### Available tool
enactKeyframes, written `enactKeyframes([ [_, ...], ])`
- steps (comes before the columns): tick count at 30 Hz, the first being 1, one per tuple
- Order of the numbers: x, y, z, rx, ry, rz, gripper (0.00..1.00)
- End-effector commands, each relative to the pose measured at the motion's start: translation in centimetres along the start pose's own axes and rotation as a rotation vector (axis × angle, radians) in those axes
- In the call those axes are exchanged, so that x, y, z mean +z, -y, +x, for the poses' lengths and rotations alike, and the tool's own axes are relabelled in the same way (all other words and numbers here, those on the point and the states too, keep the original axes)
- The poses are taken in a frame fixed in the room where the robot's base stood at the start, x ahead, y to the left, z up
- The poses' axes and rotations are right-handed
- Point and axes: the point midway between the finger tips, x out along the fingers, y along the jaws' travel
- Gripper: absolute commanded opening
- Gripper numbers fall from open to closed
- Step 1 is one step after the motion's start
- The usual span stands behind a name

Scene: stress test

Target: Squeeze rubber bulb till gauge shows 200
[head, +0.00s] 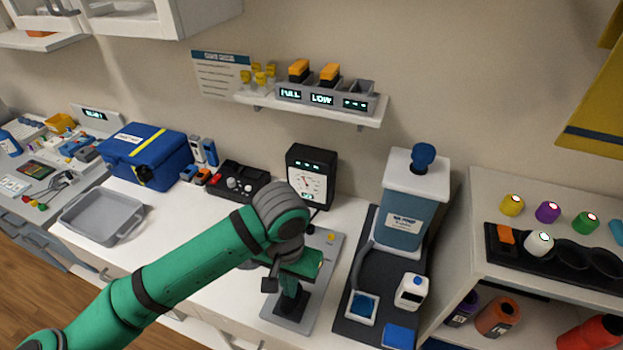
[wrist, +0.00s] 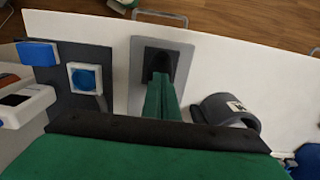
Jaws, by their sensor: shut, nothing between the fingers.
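The gauge (head: 307,184) is a black box with a white dial and small lit displays, against the wall behind the counter; its reading is too small to tell. In front of it a grey plate (head: 327,262) lies on the counter with a black base (head: 291,305) on it. My gripper (wrist: 161,82) is shut and empty, its green fingers together over this black base, which also shows in the wrist view (wrist: 148,60). I cannot make out a rubber bulb for certain; my gripper and arm hide part of the plate. Whether the fingers touch the base is unclear.
Right of the plate, a dark mat (head: 359,328) holds a blue-and-white dispenser (head: 403,215) and a small white bottle (head: 411,291). Left are a red-and-black control box (head: 238,181), a blue case (head: 147,156) and a grey tray (head: 100,215). Counter between tray and plate is partly clear.

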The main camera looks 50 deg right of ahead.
Motion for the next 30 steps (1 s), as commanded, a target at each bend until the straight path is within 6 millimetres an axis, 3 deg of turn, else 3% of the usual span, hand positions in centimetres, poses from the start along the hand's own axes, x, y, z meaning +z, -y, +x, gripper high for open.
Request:
enactKeyframes([
  [8,0.0,0.0,1.1,0.0,0.001,0.001,0.0],
  [21,0.0,0.0,-0.9,0.0,0.0,0.001,0.0],
  [30,0.0,0.0,-1.1,0.0,0.001,0.001,0.0],
])
